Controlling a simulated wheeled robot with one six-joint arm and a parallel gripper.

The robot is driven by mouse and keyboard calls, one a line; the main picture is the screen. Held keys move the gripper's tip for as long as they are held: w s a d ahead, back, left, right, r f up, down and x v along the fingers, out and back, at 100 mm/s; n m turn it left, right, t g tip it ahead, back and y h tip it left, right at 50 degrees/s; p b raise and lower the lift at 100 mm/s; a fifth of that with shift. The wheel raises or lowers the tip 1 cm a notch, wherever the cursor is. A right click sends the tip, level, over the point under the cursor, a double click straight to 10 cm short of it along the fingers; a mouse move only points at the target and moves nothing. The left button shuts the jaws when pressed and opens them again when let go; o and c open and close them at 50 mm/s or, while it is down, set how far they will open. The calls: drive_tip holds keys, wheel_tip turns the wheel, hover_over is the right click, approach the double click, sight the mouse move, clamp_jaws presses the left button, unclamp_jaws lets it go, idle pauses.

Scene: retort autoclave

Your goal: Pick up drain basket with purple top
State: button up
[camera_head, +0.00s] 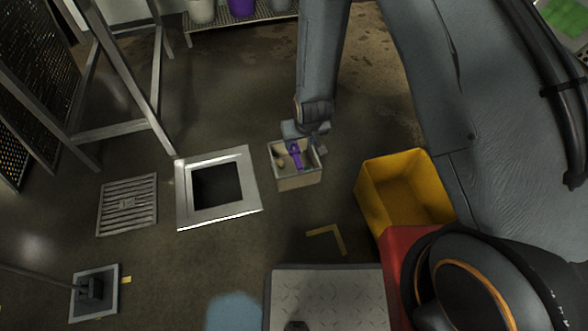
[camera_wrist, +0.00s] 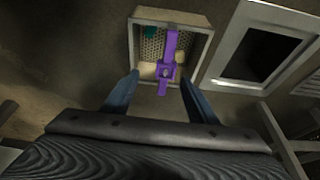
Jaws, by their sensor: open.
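The drain basket (camera_head: 297,182) is a small pale open box on the floor with a purple bar (camera_head: 295,154) across its top. In the wrist view the basket (camera_wrist: 207,50) has perforated metal inside, and the purple bar (camera_wrist: 170,48) runs down its middle. A teal bit and pale lumps lie inside it. My gripper (camera_head: 306,144) is above the basket in the head view. In the wrist view my gripper (camera_wrist: 160,92) is open, its two blue-grey fingers either side of the bar's near end. Whether the fingers touch anything cannot be told.
A square floor opening with a metal frame (camera_head: 248,189) lies left of the basket. A slotted grate (camera_head: 127,204) lies farther left. A yellow bin (camera_head: 378,212) stands to the right. A metal frame stand (camera_head: 133,82) rises at upper left. A tread plate (camera_head: 328,296) is at the bottom.

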sight(296, 151)
drive_tip(key=x, duration=0.2)
drive_tip(key=b+x, duration=0.1)
drive_tip(key=x, duration=0.1)
drive_tip(key=s+b+x, duration=0.1)
drive_tip(key=x, duration=0.1)
drive_tip(key=shift+a+f, duration=0.15)
drive_tip(key=shift+a, duration=0.25)
drive_tip(key=shift+w+a+b+x, duration=0.1)
drive_tip(key=shift+w+b+x, duration=0.05)
drive_tip(key=shift+b+x, duration=0.95)
drive_tip(key=shift+w+a+b+x, duration=0.1)
drive_tip(key=shift+b+x, duration=0.55)
drive_tip(key=shift+x, duration=0.7)
drive_tip(key=shift+w+a+b+x, duration=0.1)
drive_tip(key=shift+w+b+x, duration=0.05)
drive_tip(key=shift+b+x, duration=0.95)
clamp_jaws()
drive_tip(key=shift+r+p, duration=0.3)
